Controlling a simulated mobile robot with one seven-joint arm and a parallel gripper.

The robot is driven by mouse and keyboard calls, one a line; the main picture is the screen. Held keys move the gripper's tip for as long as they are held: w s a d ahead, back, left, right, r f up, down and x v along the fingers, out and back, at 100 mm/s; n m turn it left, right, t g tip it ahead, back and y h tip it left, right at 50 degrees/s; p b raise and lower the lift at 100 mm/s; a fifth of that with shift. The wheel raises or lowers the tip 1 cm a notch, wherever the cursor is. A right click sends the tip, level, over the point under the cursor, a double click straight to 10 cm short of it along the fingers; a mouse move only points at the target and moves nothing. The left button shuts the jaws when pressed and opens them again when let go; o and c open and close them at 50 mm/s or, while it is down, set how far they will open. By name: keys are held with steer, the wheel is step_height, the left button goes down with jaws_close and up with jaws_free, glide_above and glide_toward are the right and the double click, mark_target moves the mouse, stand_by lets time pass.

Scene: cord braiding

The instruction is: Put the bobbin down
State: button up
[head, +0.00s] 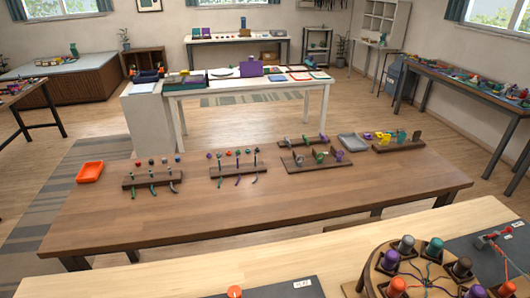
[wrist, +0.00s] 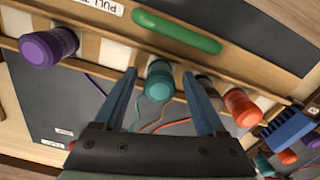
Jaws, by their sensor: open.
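In the wrist view my gripper (wrist: 159,77) is open, its two blue fingers apart. A teal bobbin (wrist: 159,84) sits between the fingertips at a wooden rail. I cannot tell whether either finger touches it. A purple bobbin (wrist: 48,46) is at the left. An orange bobbin (wrist: 241,106) is at the right, and a brownish bobbin is partly hidden behind the right finger. In the head view a round wooden braiding stand (head: 372,272) at bottom right holds several bobbins, including a teal one (head: 434,247) and an orange one (head: 396,286). My gripper is not visible there.
In the wrist view a green bar (wrist: 177,32) lies beyond the rail, and a blue comb-like piece (wrist: 288,129) is at the right. Thin coloured cords cross the grey surface. In the head view a brown table (head: 300,215) with small racks stands behind the pale front table (head: 180,278).

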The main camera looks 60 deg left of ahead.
step_height(320, 180, up, 13)
steer(key=shift+f, duration=0.15)
stand_by(0.4)
